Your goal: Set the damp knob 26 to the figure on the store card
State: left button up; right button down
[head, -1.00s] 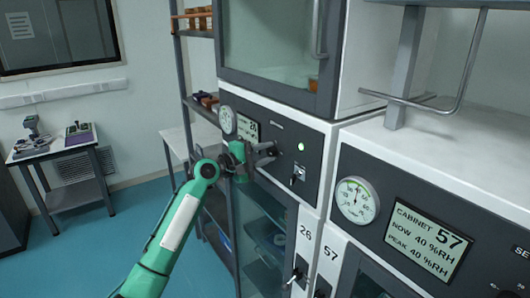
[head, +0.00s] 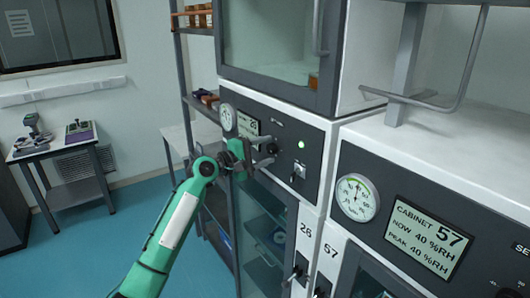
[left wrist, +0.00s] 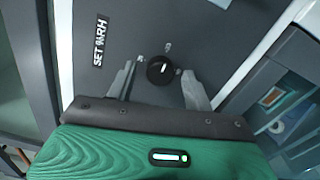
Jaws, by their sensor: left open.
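The damp knob 26 is a round black knob (left wrist: 160,69) with a white pointer line on the grey panel, beside the "SET %RH" label (left wrist: 99,43) in the left wrist view. My left gripper (left wrist: 160,88) is open, with one finger on each side of the knob; whether they touch it I cannot tell. In the head view the left gripper (head: 268,156) is at the panel of cabinet 26 (head: 315,160) and hides the knob. I see no store card that I can identify. My right gripper is not in view.
Cabinet 57 stands to the right, with a dial (head: 357,197) and a display (head: 428,238) reading 40 %RH now and peak. Cabinet 26 has its own dial (head: 227,117), a green lamp (head: 301,145) and a switch (head: 299,171). Open floor (head: 130,225) lies left.

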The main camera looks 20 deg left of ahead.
pick_arm(q)
jog(key=b+v, duration=0.6)
jog(key=v, duration=0.7)
jog(key=shift+s+a, duration=0.15)
jog(key=shift+f, duration=0.1)
